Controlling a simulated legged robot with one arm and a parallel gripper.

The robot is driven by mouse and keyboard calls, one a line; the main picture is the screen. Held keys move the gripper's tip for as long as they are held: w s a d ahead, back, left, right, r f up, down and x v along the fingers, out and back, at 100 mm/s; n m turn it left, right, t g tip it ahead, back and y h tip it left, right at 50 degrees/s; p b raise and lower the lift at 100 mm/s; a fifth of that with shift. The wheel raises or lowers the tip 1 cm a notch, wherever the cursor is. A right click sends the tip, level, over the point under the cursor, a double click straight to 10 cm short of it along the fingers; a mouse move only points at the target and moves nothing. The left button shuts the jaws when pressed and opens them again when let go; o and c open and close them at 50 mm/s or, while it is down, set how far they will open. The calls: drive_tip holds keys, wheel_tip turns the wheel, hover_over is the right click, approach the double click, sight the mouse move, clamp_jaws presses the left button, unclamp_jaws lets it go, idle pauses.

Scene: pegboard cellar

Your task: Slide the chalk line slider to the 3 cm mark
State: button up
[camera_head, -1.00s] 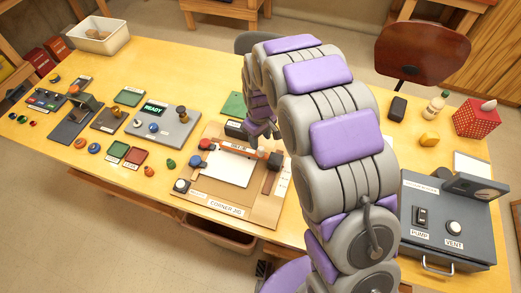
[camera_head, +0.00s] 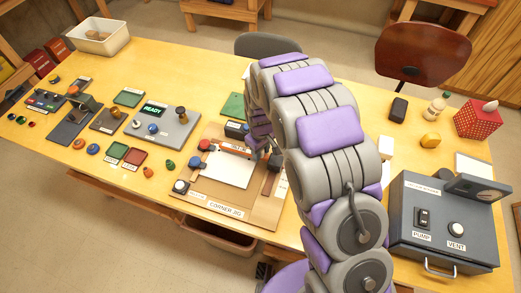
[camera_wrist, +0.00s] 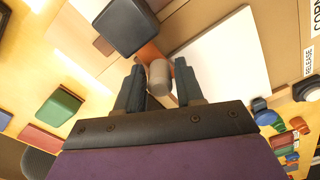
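The corner jig (camera_head: 222,201) is a brown board on the yellow bench, with a white sheet (camera_head: 228,172) on it. An orange-red bar (camera_head: 234,149) with a label crosses its far side. In the wrist view my gripper (camera_wrist: 158,80) has its two dark fingers apart. A grey rounded knob (camera_wrist: 160,76) stands between the fingertips, at the end of an orange piece (camera_wrist: 151,54). I cannot tell whether the fingers touch it. I cannot read a scale or the 3 cm mark, nor be sure which part is the chalk line slider. In the head view my arm hides much of the gripper.
A dark block (camera_wrist: 125,25) stands close beyond the left finger. A grey READY panel (camera_head: 163,126) sits left of the jig. A dark pump box (camera_head: 442,232) stands on the right. Several small objects lie across the bench.

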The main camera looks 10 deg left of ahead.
clamp_jaws()
idle(0.3)
drive_tip(key=shift+s+a+p, duration=0.1)
drive_tip(key=shift+s+p, duration=0.25)
drive_tip(key=shift+s, duration=0.2)
drive_tip(key=shift+o, duration=1.6)
unclamp_jaws()
wheel_tip(320, 180, up, 17)
drive_tip(key=p, duration=0.2)
drive_tip(key=shift+r, duration=0.15)
